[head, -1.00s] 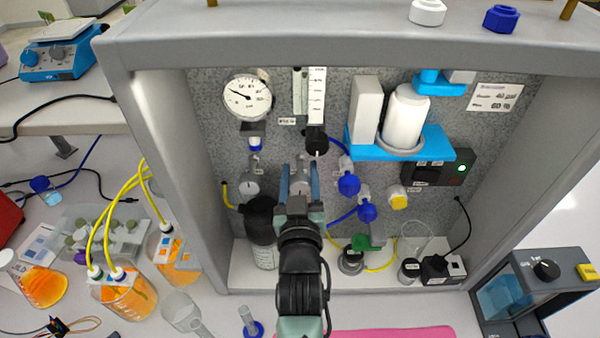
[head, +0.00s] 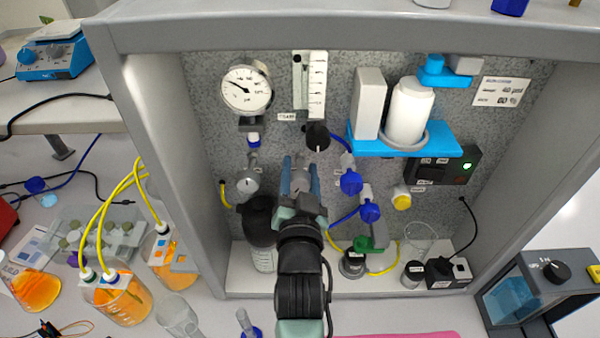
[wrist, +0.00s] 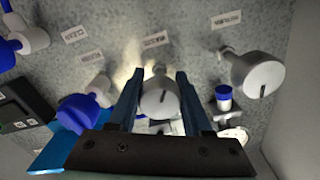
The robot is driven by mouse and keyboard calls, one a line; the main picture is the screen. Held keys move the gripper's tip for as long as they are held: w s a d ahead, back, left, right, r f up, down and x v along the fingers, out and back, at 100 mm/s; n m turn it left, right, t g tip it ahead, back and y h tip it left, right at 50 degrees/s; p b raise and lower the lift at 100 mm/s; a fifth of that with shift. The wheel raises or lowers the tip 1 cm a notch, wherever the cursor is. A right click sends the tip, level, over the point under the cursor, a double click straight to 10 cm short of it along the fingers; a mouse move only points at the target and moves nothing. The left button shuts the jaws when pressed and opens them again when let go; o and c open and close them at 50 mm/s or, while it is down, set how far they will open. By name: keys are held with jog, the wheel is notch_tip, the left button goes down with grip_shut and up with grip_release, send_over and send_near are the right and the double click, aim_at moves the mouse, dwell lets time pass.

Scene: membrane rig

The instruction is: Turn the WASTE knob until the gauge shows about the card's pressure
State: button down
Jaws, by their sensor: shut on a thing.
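My gripper (head: 301,170) is shut on a round grey knob, with one blue finger on each side of it. The knob (wrist: 159,98) shows between the fingers in the wrist view, its dark mark pointing down and slightly right. A label (wrist: 156,40) beside it is too blurred and turned to read surely; in the head view my gripper mostly hides this knob. The round white gauge (head: 247,90) is at the upper left of the panel, its needle pointing to the upper left. The card (head: 501,92) at the upper right seems to read 40 psi.
A second grey knob (head: 248,184) is left of my gripper; it is at the right in the wrist view (wrist: 257,74). A black knob (head: 318,135) under the flow meter (head: 317,85) is just above. Blue fittings (head: 352,182) are close on the right.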

dwell(0.5)
jog(key=shift+c, duration=1.7)
grip_release()
jog(key=shift+s+f+b, duration=0.1)
jog(key=shift+s+b, duration=0.2)
jog(key=shift+s, duration=0.35)
jog(key=s+b, duration=0.3)
jog(key=s, duration=0.8)
jog(key=shift+s+b, duration=0.35)
jog(key=shift+b, duration=0.05)
